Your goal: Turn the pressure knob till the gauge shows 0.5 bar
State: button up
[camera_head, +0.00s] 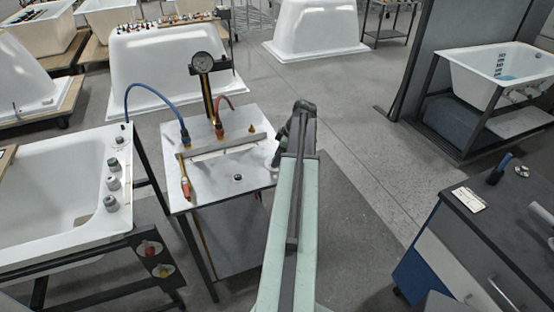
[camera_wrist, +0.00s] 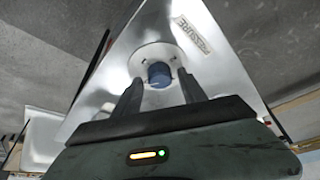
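The pressure knob (camera_wrist: 159,73) is a small blue-grey cylinder on a round pale plate in the wrist view. A "PRESSURE" label (camera_wrist: 191,35) is on the metal panel beside it. My gripper (camera_wrist: 159,84) is open, with one finger on each side of the knob and small gaps visible; I see no clear contact. In the head view, my arm reaches the right side of the metal bench (camera_head: 220,190) and the knob cannot be made out. The round gauge (camera_head: 203,62) stands on a dark post behind the bench; its reading is too small to tell.
A white tub (camera_head: 60,185) stands left. A drawer cabinet (camera_head: 465,240) stands right. Floor is clear between bench and cabinet.

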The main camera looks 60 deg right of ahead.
grip_shut()
jog(key=shift+a+m, duration=0.1)
jog(key=shift+m, duration=0.2)
jog(key=shift+m+h, duration=0.3)
jog(key=shift+m, duration=0.3)
jog(key=shift+o, duration=1.5)
grip_release()
jog(key=shift+r, duration=0.1)
jog(key=p+v, duration=0.7)
jog(key=shift+s+r, duration=0.25)
